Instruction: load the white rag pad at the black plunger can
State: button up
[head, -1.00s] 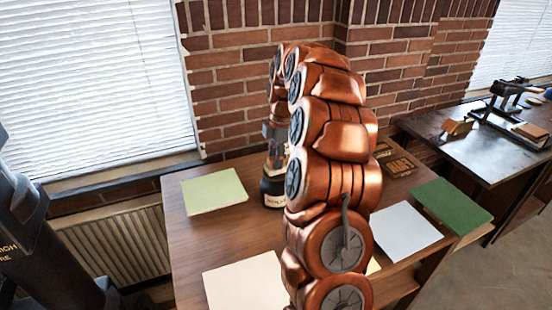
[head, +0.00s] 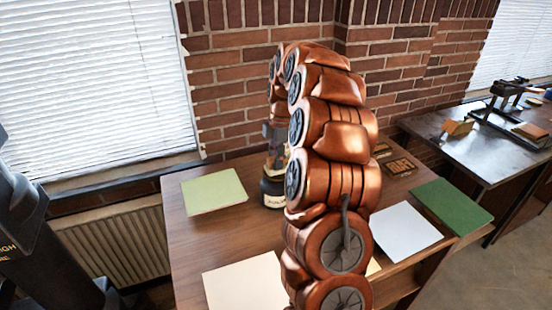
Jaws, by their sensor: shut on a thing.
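The black plunger can (head: 272,195) stands upright on the wooden table, with a pale label on its front. My copper-coloured arm hides its right side. My gripper (head: 276,160) points down right above the can, mostly hidden behind my arm. It is shut on a small pale thing at the can's top, which looks like the white rag pad. The pad's outline is too small and covered to make out. I cannot tell whether the pad touches the can.
On the table (head: 185,232) lie a light green mat (head: 214,191), a cream mat (head: 247,284), a pale blue-white mat (head: 406,231) and a dark green mat (head: 452,205). A dark sign (head: 399,167) lies behind my arm. Another bench (head: 478,150) with a press stands at right.

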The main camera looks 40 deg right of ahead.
jog(key=shift+r+p, duration=0.55)
jog(key=shift+r, duration=2.9)
jog(key=w+a+f+m, duration=0.2)
jog(key=a+m, duration=0.3)
jog(key=a, duration=0.3)
jog(key=w+a+f+m+h, duration=0.1)
jog(key=w+a+f+m, duration=0.2)
jog(key=a, duration=0.6)
jog(key=w+a+f+m+t, duration=0.1)
jog(key=w+a+f+m, duration=0.1)
jog(key=a+m, duration=0.5)
jog(key=shift+w+a+f, duration=0.4)
jog(key=shift+a+f, duration=0.1)
jog(key=shift+a, duration=0.55)
